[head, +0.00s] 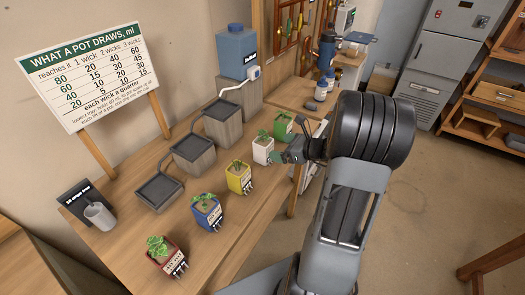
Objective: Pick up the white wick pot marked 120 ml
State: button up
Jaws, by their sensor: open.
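The white wick pot (262,151) stands upright on the wooden bench in a row of pots, with a green plant in it and a dark label on its front. The label is too small to read. My gripper (285,157) is open, just to the right of the white pot and close to it. I cannot tell whether its fingers touch the pot or reach around it. My arm comes in from the right.
A green pot (284,125) stands just behind the white one; yellow (239,179), blue (207,217) and red (168,262) pots stand in front.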

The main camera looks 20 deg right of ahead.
aim_at(263, 145)
jog(key=shift+p+x, duration=0.45)
jog(key=shift+x, duration=3.65)
jog(key=shift+a+r, duration=0.1)
jog(key=c, duration=1)
jog(key=shift+c, duration=0.6)
jog(key=shift+r, duration=0.1)
